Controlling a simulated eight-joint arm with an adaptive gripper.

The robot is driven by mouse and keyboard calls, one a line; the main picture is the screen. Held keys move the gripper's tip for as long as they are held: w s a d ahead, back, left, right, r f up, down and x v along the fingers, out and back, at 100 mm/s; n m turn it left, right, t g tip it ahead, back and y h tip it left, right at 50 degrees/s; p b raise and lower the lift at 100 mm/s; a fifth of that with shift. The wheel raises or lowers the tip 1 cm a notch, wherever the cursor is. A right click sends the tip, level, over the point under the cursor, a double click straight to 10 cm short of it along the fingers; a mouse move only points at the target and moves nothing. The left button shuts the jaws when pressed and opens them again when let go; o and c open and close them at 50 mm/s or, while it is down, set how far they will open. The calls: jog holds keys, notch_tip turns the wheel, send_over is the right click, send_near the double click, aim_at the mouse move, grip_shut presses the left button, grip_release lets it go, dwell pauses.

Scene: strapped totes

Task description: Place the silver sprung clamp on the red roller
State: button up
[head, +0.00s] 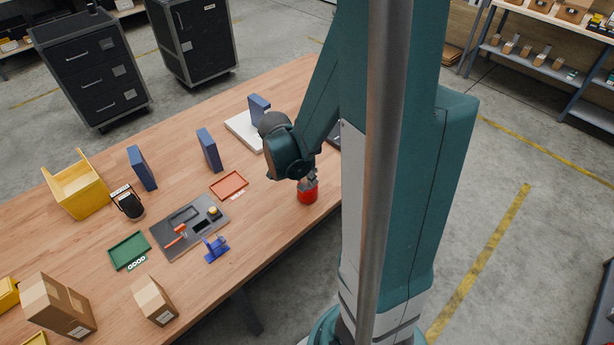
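A red cylinder (308,194), which looks like the red roller, stands on the wooden table near its front edge. My gripper (312,178) points down right at its top. The fingers are small and partly hidden by my wrist, so I cannot tell whether they are open or shut, or whether they touch the red cylinder. I cannot make out the silver sprung clamp; any small grey part at the fingers is too small to tell from the gripper itself.
A dark tool tray (165,246) with an orange-handled tool, a blue device (215,251), a red tray (229,186) and a green tray (130,251) lie left. Blue upright blocks (210,151) stand behind. A yellow bin (77,191) and cardboard boxes (58,306) are farther left.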

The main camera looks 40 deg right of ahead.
jog(key=shift+r, duration=0.3)
jog(key=p+v, duration=0.1)
jog(key=v, duration=1)
jog(key=shift+a+r+p, duration=0.15)
jog(key=shift+r+p, duration=0.2)
jog(key=shift+r, duration=0.05)
dwell(0.4)
jog(key=shift+a, duration=0.1)
dwell(0.5)
jog(key=s+a+r+n+t+y, duration=0.2)
jog(key=a+r+n, duration=0.4)
jog(key=a+n, duration=0.3)
jog(key=s+a+r+n+t+y, duration=0.2)
jog(key=a+r+n+t, duration=0.3)
jog(key=a, duration=0.9)
notch_tip(320, 180, up, 2)
jog(key=s+n, duration=0.1)
jog(key=n, duration=0.3)
jog(key=shift+y, duration=0.3)
